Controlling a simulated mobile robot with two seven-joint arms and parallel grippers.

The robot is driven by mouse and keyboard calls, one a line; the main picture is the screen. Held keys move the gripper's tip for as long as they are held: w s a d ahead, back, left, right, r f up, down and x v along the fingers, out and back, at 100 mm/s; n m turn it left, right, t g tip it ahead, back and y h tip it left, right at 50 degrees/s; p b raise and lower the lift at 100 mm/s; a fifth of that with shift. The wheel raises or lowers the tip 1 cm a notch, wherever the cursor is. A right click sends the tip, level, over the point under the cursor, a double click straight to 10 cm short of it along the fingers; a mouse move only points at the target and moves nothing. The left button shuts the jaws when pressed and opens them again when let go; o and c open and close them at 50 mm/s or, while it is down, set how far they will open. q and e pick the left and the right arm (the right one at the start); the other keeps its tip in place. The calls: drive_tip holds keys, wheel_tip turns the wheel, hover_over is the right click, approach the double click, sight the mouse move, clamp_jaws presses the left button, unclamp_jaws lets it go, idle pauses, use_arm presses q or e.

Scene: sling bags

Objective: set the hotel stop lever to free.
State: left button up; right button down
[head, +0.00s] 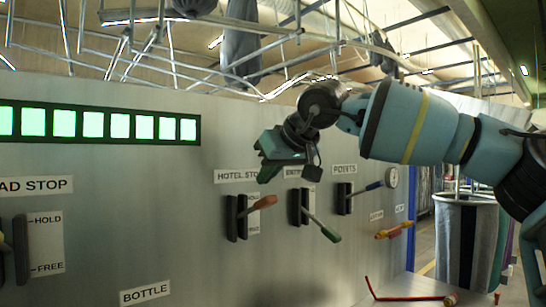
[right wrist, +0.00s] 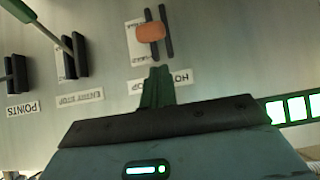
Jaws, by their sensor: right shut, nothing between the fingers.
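The hotel stop lever (head: 262,203) has an orange-brown handle and sticks out of a dark slotted bracket under the HOTEL STOP label (head: 236,175). Its handle points right and slightly up, at the upper part of its marking plate. In the right wrist view, which is upside down, the orange handle end (right wrist: 151,32) shows nearly end-on. My right gripper (head: 266,174) is just above the lever, in front of the panel. Its green fingers (right wrist: 158,72) are shut and empty, apart from the handle. The plate's lower mark is hard to read. My left gripper is out of view.
To the right are the entry stop lever (head: 327,231) with a green handle pointing down and the points lever (head: 374,185) with a blue handle. A HOLD/FREE plate (head: 45,243) is at left. Green lit windows (head: 92,124) run above. A grey bin (head: 466,240) stands right.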

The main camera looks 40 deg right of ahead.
drive_tip(key=shift+s+f, duration=0.55)
drive_tip(key=shift+f, duration=0.4)
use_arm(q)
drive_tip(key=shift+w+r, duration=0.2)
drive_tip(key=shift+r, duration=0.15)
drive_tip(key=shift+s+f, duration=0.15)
use_arm(e)
drive_tip(key=shift+f, duration=0.1)
drive_tip(key=shift+s+f+t, duration=0.1)
drive_tip(key=shift+f+t, duration=0.2)
drive_tip(key=shift+t, duration=0.1)
drive_tip(key=shift+s+a, duration=0.1)
drive_tip(key=shift+s, duration=0.1)
use_arm(q)
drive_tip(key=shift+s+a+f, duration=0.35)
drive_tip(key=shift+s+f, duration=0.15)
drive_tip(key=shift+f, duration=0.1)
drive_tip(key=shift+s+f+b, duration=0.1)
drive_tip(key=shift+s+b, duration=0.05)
drive_tip(key=shift+b, duration=0.25)
use_arm(e)
drive_tip(key=shift+f+t, duration=0.2)
drive_tip(key=shift+t, duration=0.2)
